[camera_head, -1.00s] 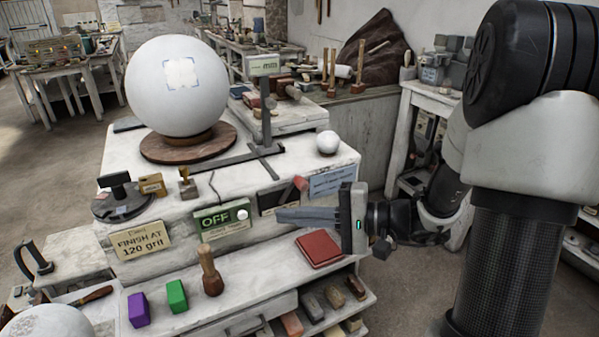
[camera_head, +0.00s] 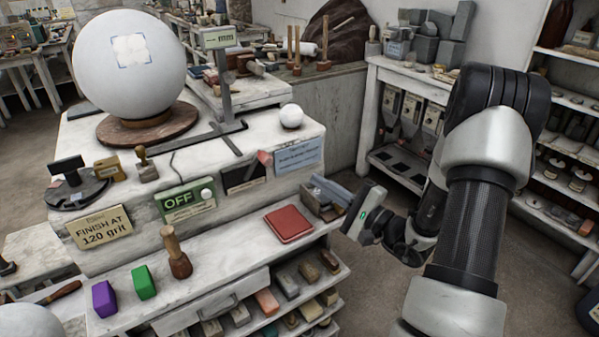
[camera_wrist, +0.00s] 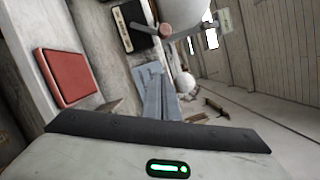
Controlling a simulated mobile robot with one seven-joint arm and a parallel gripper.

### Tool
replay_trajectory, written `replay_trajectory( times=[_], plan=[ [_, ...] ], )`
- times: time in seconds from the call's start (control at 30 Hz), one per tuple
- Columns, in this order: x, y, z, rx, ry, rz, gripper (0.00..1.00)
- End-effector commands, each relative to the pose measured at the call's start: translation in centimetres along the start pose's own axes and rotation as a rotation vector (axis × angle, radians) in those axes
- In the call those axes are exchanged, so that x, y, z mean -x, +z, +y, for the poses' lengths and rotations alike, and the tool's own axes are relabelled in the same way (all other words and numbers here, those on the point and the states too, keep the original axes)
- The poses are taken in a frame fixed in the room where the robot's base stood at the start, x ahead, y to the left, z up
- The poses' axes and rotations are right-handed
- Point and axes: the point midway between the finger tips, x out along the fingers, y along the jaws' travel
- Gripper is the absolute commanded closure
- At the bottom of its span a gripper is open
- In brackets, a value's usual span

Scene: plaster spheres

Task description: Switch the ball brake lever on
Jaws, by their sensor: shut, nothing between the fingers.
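The dark lever panel (camera_head: 245,175) is on the front face of the white bench block. A lever with a reddish tip (camera_head: 265,158) sticks out at its upper right. In the wrist view the panel (camera_wrist: 137,24) is at the top, with the reddish tip (camera_wrist: 166,29) beside it. The green sign (camera_head: 188,199) left of the panel reads OFF and has a white knob. The large white ball (camera_head: 130,80) sits on a round brown base. My gripper (camera_head: 318,184) is shut and empty, right of the lever and apart from it. Its fingers show in the wrist view (camera_wrist: 152,75).
A blue notice (camera_head: 298,157) is right of the lever. A small white ball (camera_head: 291,116) sits on the block's corner above. A red book-like pad (camera_head: 289,223) and a wooden tool (camera_head: 175,255) are on the ledge below.

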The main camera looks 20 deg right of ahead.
Motion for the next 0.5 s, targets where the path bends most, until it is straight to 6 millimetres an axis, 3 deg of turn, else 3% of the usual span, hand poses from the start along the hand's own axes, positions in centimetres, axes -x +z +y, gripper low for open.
replay_trajectory(
  times=[0.5],
  plan=[
    [-9.8,0.7,-0.2,-0.003,0.002,-0.004,1.00]
  ],
)
